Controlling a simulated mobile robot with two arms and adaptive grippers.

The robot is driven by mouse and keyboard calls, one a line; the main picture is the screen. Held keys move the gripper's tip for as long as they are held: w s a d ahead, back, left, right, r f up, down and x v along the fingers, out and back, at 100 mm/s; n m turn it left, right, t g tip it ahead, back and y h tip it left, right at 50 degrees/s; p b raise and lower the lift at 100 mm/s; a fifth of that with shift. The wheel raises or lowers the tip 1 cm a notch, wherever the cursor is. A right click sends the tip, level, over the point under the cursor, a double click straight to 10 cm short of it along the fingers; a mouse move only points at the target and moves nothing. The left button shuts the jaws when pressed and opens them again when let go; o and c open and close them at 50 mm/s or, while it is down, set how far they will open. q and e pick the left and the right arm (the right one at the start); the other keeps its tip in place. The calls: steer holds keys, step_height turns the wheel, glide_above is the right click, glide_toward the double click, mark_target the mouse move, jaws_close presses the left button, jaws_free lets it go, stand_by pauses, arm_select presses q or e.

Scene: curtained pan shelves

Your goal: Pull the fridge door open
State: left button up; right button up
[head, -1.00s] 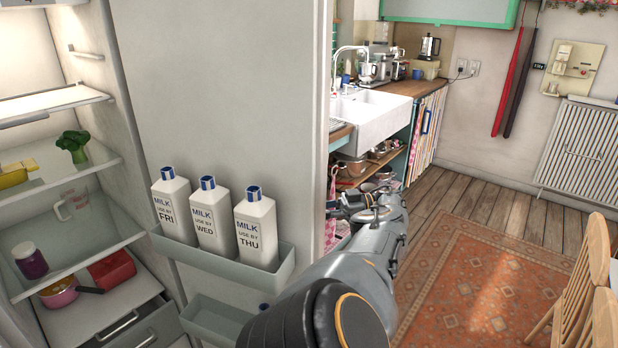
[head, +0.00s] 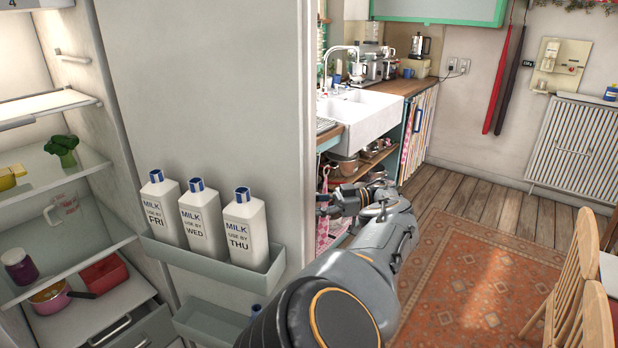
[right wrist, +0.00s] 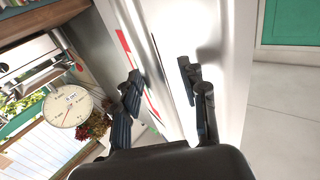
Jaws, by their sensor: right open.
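The fridge door (head: 215,100) stands open in the head view, its inner side facing me. Its upper door shelf (head: 215,262) holds three milk bottles, marked FRI (head: 162,208), WED (head: 202,222) and THU (head: 245,230). My right gripper (head: 335,200) is past the door's free edge, on its outer side. In the right wrist view my right gripper (right wrist: 160,85) is open, its dark fingers spread in front of a shiny pale surface. I cannot tell whether it touches the door. My left gripper is not in view.
The fridge inside shows at left, with broccoli (head: 62,150), a jug (head: 64,207) and a pot (head: 50,298) on its shelves. A sink (head: 362,118) is behind the door. Chairs (head: 570,270) stand at right on the rug (head: 450,290); open floor lies between.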

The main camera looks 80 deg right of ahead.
step_height(320, 180, up, 8)
steer(key=shift+s+r, duration=0.2)
stand_by(0.7)
stand_by(0.5)
